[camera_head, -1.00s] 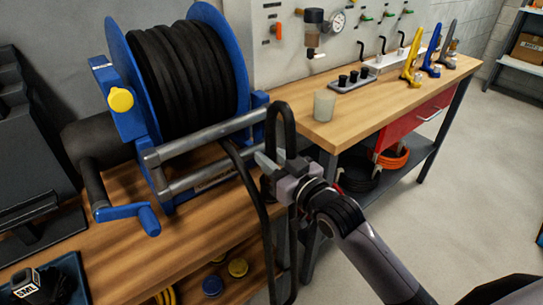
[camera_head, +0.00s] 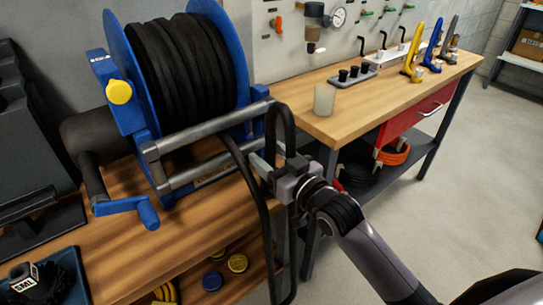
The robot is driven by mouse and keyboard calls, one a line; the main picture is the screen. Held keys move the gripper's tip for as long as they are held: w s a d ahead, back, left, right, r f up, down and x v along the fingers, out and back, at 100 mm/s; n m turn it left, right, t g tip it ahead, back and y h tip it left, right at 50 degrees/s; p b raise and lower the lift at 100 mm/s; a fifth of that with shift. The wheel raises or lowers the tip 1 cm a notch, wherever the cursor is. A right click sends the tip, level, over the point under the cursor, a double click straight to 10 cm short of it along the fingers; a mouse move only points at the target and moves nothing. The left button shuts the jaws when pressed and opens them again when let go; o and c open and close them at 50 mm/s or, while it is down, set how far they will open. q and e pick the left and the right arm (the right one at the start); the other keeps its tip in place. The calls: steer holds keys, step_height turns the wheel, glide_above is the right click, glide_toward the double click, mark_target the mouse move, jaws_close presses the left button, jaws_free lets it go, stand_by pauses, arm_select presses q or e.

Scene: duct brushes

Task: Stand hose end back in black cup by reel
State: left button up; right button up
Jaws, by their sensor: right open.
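The black hose (camera_head: 262,208) comes off the blue reel (camera_head: 122,55), hangs past the bench edge and rises again into a narrow arch at my right gripper. My right gripper (camera_head: 262,170) is open at the bench edge, just right of the reel's roller frame. The arch stands up at its fingers, and one leg comes down close to them. Whether the hose end is between the fingers or only beside them I cannot tell. The black cup is not clearly visible; the gripper and hose cover that spot. My left gripper is not in view.
The reel's metal roller bars (camera_head: 205,145) and blue crank (camera_head: 128,208) are left of the gripper. A frosted cup (camera_head: 324,99) stands on the second bench (camera_head: 300,88). A blue tray (camera_head: 70,262) is at the lower left. The wooden bench front (camera_head: 180,235) is clear.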

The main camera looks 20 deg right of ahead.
steer(key=shift+s, duration=0.2)
steer(key=v, duration=0.7)
arm_select(q)
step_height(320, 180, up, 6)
steer(key=p, duration=0.6)
arm_select(e)
steer(key=s+d+f+m+g+h, duration=0.1)
steer(key=s+f+g, duration=0.5)
steer(key=s+f, duration=1.1)
steer(key=d+f+h, duration=0.1)
steer(key=f+h, duration=0.1)
steer(key=shift+s+g+h, duration=0.2)
steer(key=shift+g+h, duration=0.1)
